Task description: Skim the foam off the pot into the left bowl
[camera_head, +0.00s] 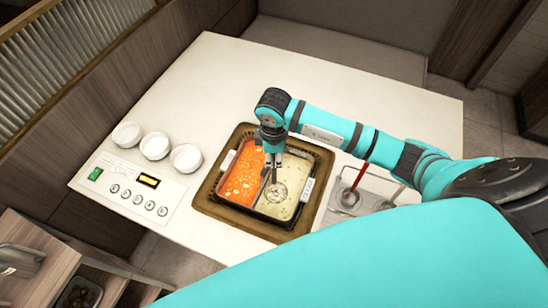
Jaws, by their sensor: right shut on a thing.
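A divided pot (316,187) is set in a brown-rimmed recess in the white counter. Its left half holds orange-red soup (243,177); its right half holds pale broth (294,178). My right gripper (272,170) is over the pot near the divider, pointing down. It is shut on a thin utensil, which looks like a skimmer (277,191), with its round head at the pale broth. Whether foam is on the head is too small to tell. Three white bowls stand in a row left of the pot; the left bowl (127,134) looks empty. My left gripper is out of view.
The middle bowl (155,146) and right bowl (186,158) stand beside the left one. A control panel (135,188) is at the front left. A metal tray (368,184) with a red-handled ladle (359,178) lies right of the pot. The counter behind the pot is clear.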

